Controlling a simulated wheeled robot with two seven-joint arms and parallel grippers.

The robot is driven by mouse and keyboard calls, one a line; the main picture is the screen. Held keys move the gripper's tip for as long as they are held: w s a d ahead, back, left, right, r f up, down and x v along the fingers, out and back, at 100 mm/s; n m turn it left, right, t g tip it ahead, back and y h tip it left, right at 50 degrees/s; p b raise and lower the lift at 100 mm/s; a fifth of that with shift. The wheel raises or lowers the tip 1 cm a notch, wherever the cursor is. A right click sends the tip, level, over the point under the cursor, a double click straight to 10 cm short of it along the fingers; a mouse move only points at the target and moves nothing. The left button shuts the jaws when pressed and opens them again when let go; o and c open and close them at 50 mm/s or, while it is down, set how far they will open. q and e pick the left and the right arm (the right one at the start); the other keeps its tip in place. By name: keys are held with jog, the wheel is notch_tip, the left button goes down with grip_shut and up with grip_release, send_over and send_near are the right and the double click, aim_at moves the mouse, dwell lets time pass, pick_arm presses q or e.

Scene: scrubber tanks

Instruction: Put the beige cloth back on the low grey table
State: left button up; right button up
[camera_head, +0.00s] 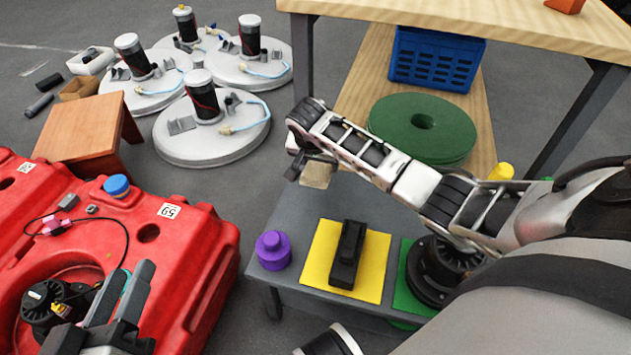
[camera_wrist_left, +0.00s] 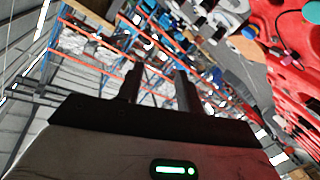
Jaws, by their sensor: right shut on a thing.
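The beige cloth (camera_head: 317,175) is a small folded piece in my right gripper (camera_head: 313,165), which is shut on it. It hangs over the far left part of the low grey table (camera_head: 290,218). Whether it touches the tabletop I cannot tell. My left gripper (camera_head: 124,290) is above the red tank in the lower left, away from the table. Its two fingers stand apart with nothing between them, and they also show in the left wrist view (camera_wrist_left: 160,88).
The low grey table holds a purple knob-like piece (camera_head: 273,251), a black tool on a yellow mat (camera_head: 374,270) and a black round part on a green mat. A wooden bench (camera_head: 480,25) stands behind. A red tank (camera_head: 195,250) is at left.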

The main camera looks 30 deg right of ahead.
aim_at(316, 163)
jog(key=shift+w+d+f+b, duration=0.15)
jog(key=shift+w+f+b, duration=0.1)
jog(key=shift+w+f, duration=0.3)
jog(key=shift+w+d+f+b, duration=0.15)
jog(key=shift+w+f+b, duration=0.1)
jog(key=shift+w+f, duration=0.25)
jog(key=shift+w+f+b, duration=0.15)
jog(key=shift+f+b, duration=0.2)
jog(key=shift+f, duration=0.15)
jog(key=f+b, duration=0.2)
jog(key=f, duration=0.1)
jog(key=shift+w+d+f, duration=0.1)
jog(key=shift+w+d, duration=0.05)
jog(key=shift+w, duration=0.05)
pick_arm(q)
notch_tip(316, 163, up, 6)
jog(key=w+m+t+h, duration=0.2)
jog(key=m+t, duration=0.1)
jog(key=t, duration=0.1)
jog(key=shift+w+a+m, duration=0.2)
jog(key=shift+a+m, duration=0.1)
jog(key=shift+a, duration=0.05)
jog(key=shift+r, duration=0.1)
pick_arm(e)
jog(key=shift+f, duration=0.2)
jog(key=o, duration=0.9)
jog(key=shift+r, duration=0.1)
